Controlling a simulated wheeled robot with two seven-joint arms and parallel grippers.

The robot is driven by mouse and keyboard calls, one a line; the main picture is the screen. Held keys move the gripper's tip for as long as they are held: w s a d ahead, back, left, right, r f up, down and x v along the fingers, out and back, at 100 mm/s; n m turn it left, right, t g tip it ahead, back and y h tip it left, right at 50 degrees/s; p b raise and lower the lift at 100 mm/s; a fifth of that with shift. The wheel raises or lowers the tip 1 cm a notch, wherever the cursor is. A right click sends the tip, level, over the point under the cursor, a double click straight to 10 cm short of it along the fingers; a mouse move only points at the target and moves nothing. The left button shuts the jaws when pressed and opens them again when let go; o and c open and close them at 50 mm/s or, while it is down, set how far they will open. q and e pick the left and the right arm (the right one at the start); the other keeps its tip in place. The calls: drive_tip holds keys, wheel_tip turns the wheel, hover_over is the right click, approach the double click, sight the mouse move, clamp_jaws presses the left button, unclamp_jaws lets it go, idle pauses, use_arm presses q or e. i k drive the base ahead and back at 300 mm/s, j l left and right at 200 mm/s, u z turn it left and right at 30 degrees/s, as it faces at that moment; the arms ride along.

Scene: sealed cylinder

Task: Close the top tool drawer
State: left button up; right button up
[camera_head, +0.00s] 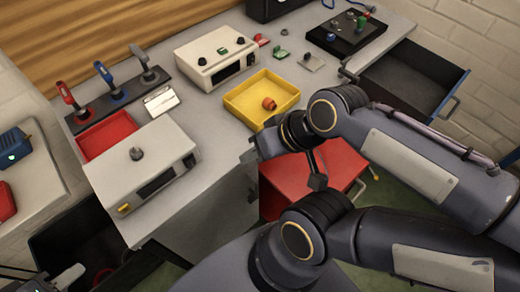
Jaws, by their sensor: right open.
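A dark, deep drawer (408,82) with a blue handle (449,107) stands pulled out at the right side of the workbench. A red drawer or cabinet (335,160) juts from the bench front in the middle. I cannot tell which is the top tool drawer. My right gripper (283,168) is at the bench's front edge, over the red drawer's left part. It is open, with dark fingers spread and nothing seen between them. My left gripper does not show clearly.
The bench (210,120) holds a yellow tray (238,104), two white instrument boxes (215,55) and (140,168), a red tray (106,134) and a rack of clamps (108,84). A dark bin (75,240) stands below left. Green floor shows at right.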

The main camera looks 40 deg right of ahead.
sight(412, 79)
drive_tip(key=k+l+z, duration=0.5)
drive_tip(key=k+z, duration=0.15)
drive_tip(key=k, duration=0.15)
drive_tip(key=z, duration=1.7)
drive_tip(key=i+u, duration=0.2)
drive_tip(key=u, duration=0.2)
drive_tip(key=i+u, duration=0.2)
drive_tip(key=u, duration=0.2)
drive_tip(key=i+l+u, duration=0.15)
drive_tip(key=u, duration=0.3)
